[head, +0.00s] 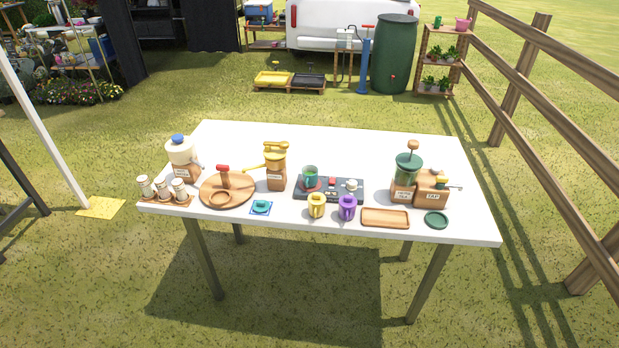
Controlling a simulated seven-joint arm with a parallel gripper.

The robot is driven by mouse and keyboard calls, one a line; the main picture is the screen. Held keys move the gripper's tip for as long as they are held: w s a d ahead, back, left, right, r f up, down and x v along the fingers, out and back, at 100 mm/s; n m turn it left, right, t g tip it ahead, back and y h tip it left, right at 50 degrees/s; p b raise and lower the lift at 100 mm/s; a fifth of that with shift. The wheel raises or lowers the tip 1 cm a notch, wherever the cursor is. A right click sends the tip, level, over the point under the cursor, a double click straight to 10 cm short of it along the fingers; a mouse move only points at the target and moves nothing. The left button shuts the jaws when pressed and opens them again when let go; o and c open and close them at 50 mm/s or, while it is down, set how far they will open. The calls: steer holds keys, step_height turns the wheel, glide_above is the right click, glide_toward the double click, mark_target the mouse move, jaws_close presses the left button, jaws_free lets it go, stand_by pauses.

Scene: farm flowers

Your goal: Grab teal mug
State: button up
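A green-teal mug-shaped vessel (310,176) stands upright at the left end of a dark flat board (342,197), near the middle of the white table (345,148). A small, low teal object (261,206) lies on a blue square mat to its front left; it is too small to tell what it is. A yellow mug (317,205) and a purple mug (348,207) stand side by side in front of the board. My gripper is not in view.
A round wooden tray (241,197), a yellow-topped grinder (276,168) and several jars (162,190) are on the left. An empty wooden tray (385,218), a green coaster (436,220) and a green-topped dispenser (406,178) are on the right. The table's back is clear.

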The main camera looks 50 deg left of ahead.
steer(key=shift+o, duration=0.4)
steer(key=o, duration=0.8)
